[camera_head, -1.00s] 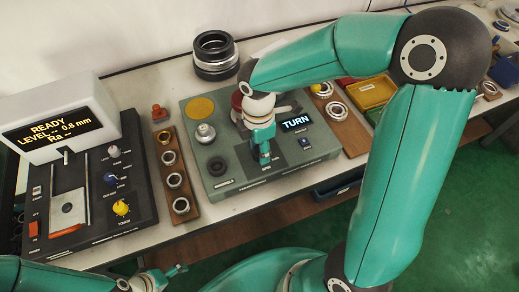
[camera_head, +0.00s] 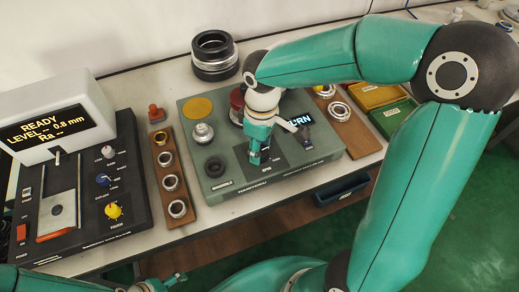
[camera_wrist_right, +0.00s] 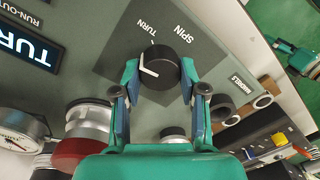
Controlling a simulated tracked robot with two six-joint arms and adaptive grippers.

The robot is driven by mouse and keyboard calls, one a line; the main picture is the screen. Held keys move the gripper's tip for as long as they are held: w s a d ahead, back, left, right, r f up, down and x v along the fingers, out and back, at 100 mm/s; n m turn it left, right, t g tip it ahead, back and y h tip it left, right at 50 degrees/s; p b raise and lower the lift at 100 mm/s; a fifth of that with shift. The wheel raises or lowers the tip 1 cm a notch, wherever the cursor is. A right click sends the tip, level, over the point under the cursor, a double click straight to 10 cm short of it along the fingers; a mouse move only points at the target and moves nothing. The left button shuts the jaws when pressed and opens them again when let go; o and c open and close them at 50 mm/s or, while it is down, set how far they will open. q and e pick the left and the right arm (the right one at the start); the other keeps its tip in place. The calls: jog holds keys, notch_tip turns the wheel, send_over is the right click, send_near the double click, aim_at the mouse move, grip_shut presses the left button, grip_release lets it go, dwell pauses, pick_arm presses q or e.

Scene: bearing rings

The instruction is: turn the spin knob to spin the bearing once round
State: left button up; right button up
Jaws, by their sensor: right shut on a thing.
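The black spin knob (camera_wrist_right: 152,62) with a white pointer line sits on a dark panel marked SPIN and TURN in the right wrist view. My right gripper (camera_wrist_right: 158,78) has its fingers on either side of the knob and is shut on it. In the head view my right gripper (camera_head: 259,158) points down at the front of the grey-green tester (camera_head: 228,152) and hides the knob. The tester's display (camera_head: 297,116) reads TURN, partly covered by my wrist. A silver round part (camera_head: 203,133) stands on the tester. My left gripper (camera_head: 174,281) is low at the bottom edge, its jaws unclear.
A wooden rack (camera_head: 164,184) with several rings stands left of the tester. A black instrument (camera_head: 119,180) with a READY screen is further left. Dark stacked rings (camera_head: 214,56) stand behind. Another ring board (camera_head: 355,135) and colored trays (camera_head: 385,98) lie to the right.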

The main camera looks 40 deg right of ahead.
aim_at(263, 148)
jog(key=m+b, duration=0.1)
jog(key=m, duration=0.3)
jog(key=shift+w+m, duration=0.1)
jog(key=shift+m, duration=0.2)
jog(key=shift+d+m+b, duration=0.1)
jog(key=shift+m+b, duration=0.45)
jog(key=shift+m, duration=0.95)
jog(key=shift+r, duration=0.1)
jog(key=o, duration=1.1)
jog(key=shift+o, duration=0.2)
notch_tip(263, 148, up, 12)
jog(key=shift+d, duration=0.25)
